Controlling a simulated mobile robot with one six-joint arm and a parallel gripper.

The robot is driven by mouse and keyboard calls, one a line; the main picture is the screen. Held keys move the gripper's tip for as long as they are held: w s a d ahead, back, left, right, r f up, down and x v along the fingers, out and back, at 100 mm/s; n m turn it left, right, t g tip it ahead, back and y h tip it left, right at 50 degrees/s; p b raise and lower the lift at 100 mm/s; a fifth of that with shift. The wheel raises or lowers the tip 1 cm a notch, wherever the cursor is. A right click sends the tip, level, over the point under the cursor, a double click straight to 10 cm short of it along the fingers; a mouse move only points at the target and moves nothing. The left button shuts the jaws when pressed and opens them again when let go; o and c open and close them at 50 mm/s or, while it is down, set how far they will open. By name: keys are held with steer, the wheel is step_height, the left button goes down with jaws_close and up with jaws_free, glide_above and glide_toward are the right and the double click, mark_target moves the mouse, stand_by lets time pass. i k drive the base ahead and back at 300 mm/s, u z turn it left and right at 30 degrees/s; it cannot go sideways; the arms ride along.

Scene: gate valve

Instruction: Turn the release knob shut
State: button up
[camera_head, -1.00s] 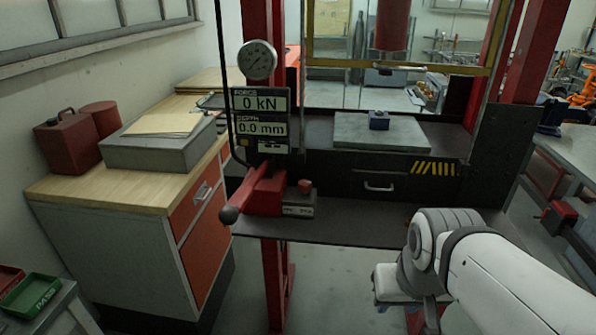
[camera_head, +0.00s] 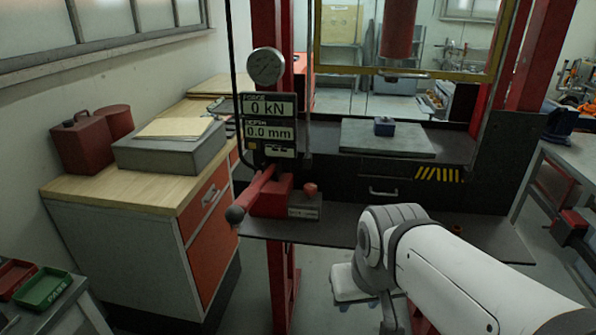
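The release knob (camera_head: 310,188) is a small red knob on a grey block with a label (camera_head: 305,208), at the right of the red pump body (camera_head: 271,198). The pump's red lever with a black grip (camera_head: 236,214) points toward the front left. My white arm comes in from the lower right. The end of my arm (camera_head: 352,283) is below and to the right of the knob, apart from it. My gripper's fingers are hidden or too unclear to tell open from shut.
The red press frame holds a gauge (camera_head: 266,67) and a display (camera_head: 268,123) reading 0 kN and 0.0 mm. A cabinet (camera_head: 125,190) stands at the left. The dark shelf (camera_head: 345,219) has bare room right of the knob.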

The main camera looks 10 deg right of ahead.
mark_target(310, 190)
steer(key=z, duration=0.05)
steer(key=i, duration=0.95)
steer(key=u, duration=0.05)
